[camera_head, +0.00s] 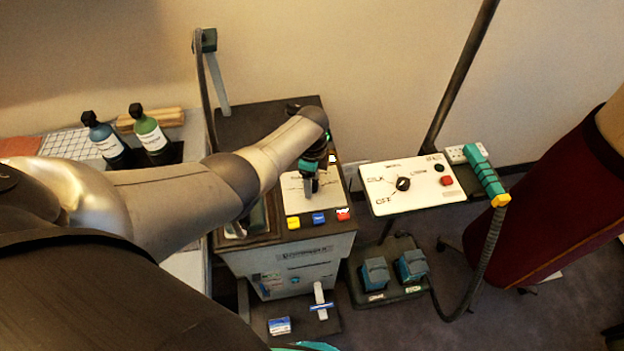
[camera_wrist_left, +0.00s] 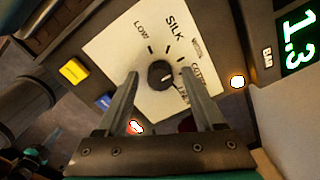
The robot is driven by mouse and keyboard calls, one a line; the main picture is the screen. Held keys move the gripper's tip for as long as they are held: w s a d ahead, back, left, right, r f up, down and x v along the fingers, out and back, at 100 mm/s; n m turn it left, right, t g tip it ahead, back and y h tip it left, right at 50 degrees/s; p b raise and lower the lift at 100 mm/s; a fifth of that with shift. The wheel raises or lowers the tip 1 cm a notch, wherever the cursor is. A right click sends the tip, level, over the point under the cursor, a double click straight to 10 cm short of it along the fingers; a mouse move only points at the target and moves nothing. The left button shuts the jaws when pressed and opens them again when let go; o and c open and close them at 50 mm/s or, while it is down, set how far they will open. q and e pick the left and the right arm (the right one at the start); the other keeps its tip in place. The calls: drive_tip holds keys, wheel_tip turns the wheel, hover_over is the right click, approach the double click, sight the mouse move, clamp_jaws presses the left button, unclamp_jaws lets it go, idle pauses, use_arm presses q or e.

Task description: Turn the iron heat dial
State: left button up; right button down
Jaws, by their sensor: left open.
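A black round dial (camera_wrist_left: 159,73) sits on a white panel (camera_wrist_left: 122,45) marked LOW, SILK and other fabric names. My left gripper (camera_wrist_left: 160,76) is open above it, with one finger to each side of the dial in the picture; contact cannot be told. A small pale mark shows on the dial's right side. In the head view my left gripper (camera_head: 310,184) points down over this white panel (camera_head: 297,205) and hides the dial. A second black dial (camera_head: 403,184), on a separate white panel to the right, has labels including SILK and OFF. My right gripper is not in view.
Yellow, blue and red buttons (camera_head: 318,218) line the panel's front edge. A teal handle (camera_head: 484,172) with a hose lies right of the second panel. Two bottles (camera_head: 149,134) stand at left. Blue pedals (camera_head: 375,274) are on the floor. A lit green display (camera_wrist_left: 298,42) is beside the panel.

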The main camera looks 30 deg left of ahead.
use_arm(q)
drive_tip(key=shift+r, duration=0.1)
wheel_tip(320, 180, up, 5)
drive_tip(key=p, duration=0.3)
drive_tip(key=shift+r, duration=0.2)
wheel_tip(320, 180, up, 10)
drive_tip(key=p, duration=0.1)
drive_tip(key=shift+f+p, duration=0.15)
drive_tip(key=shift+p, duration=0.2)
drive_tip(key=shift+s, duration=0.1)
